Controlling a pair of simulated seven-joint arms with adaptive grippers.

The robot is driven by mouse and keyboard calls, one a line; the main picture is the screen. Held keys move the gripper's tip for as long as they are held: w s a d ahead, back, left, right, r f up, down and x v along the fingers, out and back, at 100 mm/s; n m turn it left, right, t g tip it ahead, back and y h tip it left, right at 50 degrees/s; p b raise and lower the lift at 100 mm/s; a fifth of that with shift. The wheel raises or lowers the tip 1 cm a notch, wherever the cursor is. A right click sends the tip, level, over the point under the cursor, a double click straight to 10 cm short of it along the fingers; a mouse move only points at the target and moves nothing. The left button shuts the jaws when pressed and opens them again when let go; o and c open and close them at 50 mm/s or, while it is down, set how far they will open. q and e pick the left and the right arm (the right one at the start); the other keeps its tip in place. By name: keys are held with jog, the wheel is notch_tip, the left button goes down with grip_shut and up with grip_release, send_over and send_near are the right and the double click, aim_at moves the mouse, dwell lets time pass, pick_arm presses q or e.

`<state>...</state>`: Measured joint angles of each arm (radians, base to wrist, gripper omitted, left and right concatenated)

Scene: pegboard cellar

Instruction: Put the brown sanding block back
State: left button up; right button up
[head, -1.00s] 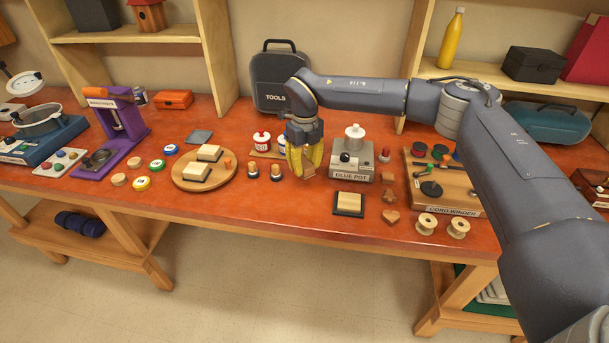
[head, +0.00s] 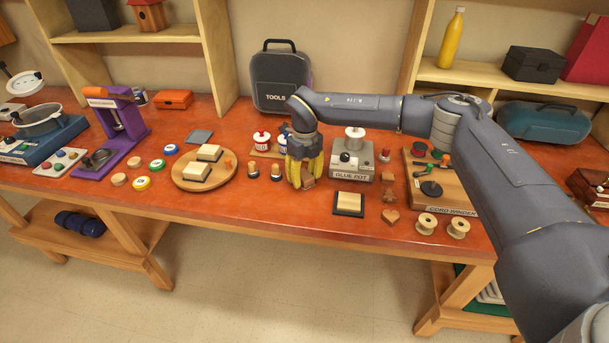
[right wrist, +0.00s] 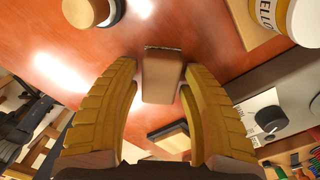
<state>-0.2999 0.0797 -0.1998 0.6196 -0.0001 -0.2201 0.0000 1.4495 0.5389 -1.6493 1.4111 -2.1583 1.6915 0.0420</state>
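The brown sanding block (head: 308,183) is a small brown block at my right gripper's fingertips, over the red-orange worktop left of the glue pot. In the right wrist view the block (right wrist: 162,78) is between the two yellow fingers, with a gap visible at its left side. My right gripper (head: 301,180) points down and is open around the block; it also shows in the right wrist view (right wrist: 160,72). I cannot tell whether the block rests on the worktop. My left gripper is not in view.
The glue pot (head: 350,160) stands close on the right. Two small wood-topped pegs (head: 264,170) stand to the left, beside a round board (head: 184,183). Jars (head: 261,140) stand behind.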

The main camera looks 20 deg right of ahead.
aim_at(305, 174)
jog(key=shift+o, duration=0.5)
jog(key=shift+r, duration=0.1)
notch_tip(305, 174, up, 12)
dwell(0.4)
